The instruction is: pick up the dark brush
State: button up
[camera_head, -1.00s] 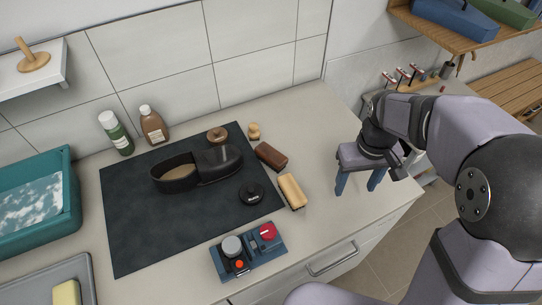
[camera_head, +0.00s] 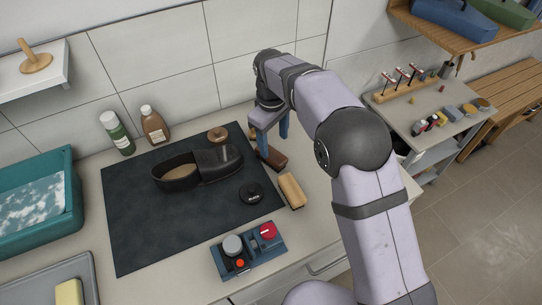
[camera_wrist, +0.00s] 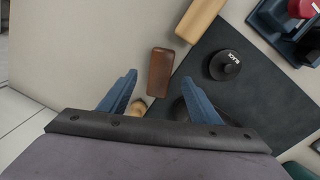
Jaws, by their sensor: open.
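The dark brush (camera_head: 277,161) is a reddish-brown block lying on the counter just right of the dark mat, partly hidden by my gripper in the head view. In the wrist view the dark brush (camera_wrist: 160,70) lies ahead of and between my two blue fingers. My gripper (camera_head: 274,146) is open and empty, pointing down over the brush's far end. In the wrist view my gripper (camera_wrist: 159,79) has a finger on each side of the brush's line, with gaps. I cannot tell how high the fingertips are.
A light wooden brush (camera_head: 292,190) lies close in front of the dark one. A small wooden piece (camera_wrist: 138,106) is near the left finger. On the dark mat (camera_head: 140,235) are a black shoe (camera_head: 214,160) and a round black tin (camera_head: 251,194). A control box (camera_head: 248,252) sits in front.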

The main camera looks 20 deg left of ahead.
aim_at(274, 155)
jog(key=shift+w+f+p, duration=0.1)
jog(key=shift+f+p, duration=1.7)
jog(key=shift+f, duration=1.6)
jog(key=c, duration=1.3)
jog(key=shift+o, duration=0.2)
jog(key=shift+r, duration=0.2)
